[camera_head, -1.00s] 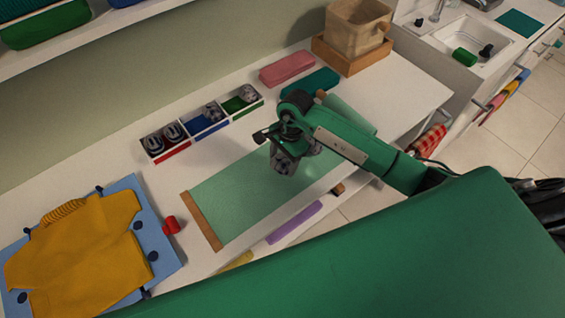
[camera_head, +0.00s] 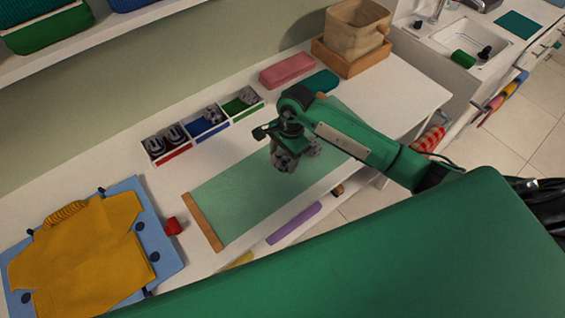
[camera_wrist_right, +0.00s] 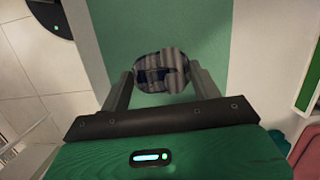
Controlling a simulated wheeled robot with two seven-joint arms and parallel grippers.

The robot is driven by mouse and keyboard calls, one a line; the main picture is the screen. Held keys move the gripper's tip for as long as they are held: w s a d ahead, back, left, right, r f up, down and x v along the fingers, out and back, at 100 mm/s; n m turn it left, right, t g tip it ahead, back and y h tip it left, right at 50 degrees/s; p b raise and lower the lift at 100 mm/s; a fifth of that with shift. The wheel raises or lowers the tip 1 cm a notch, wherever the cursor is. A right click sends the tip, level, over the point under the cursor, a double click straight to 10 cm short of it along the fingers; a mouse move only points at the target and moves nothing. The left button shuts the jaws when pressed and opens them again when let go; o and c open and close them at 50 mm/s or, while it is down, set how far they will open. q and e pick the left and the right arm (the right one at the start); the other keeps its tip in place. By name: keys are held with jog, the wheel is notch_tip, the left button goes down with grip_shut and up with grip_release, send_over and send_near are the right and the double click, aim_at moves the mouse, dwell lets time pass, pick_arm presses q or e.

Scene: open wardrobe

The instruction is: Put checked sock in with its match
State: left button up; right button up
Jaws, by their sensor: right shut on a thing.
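My right gripper (camera_head: 284,150) is shut on a grey and dark checked sock (camera_head: 284,161). It holds the bundled sock above the green mat (camera_head: 230,195). In the right wrist view, the sock (camera_wrist_right: 160,72) sits between the two fingers (camera_wrist_right: 160,85). A white divided box stands behind and to the left of the gripper. Its red compartment (camera_head: 176,153) holds two dark rolled socks with pale bands. Its blue compartment (camera_head: 204,126) and green compartment (camera_head: 236,106) each hold a greyish patterned sock. Their exact patterns are too small to tell. My left gripper is out of view.
A blue board (camera_head: 168,255) with a yellow garment (camera_head: 85,255) lies at the left, with a small red object (camera_head: 173,226) beside it. A pink case (camera_head: 286,71), a teal case (camera_head: 318,83) and a beige bin (camera_head: 357,32) stand behind.

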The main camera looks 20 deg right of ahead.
aim_at(281, 157)
jog(key=shift+r+p, duration=0.85)
jog(key=shift+r, duration=1.35)
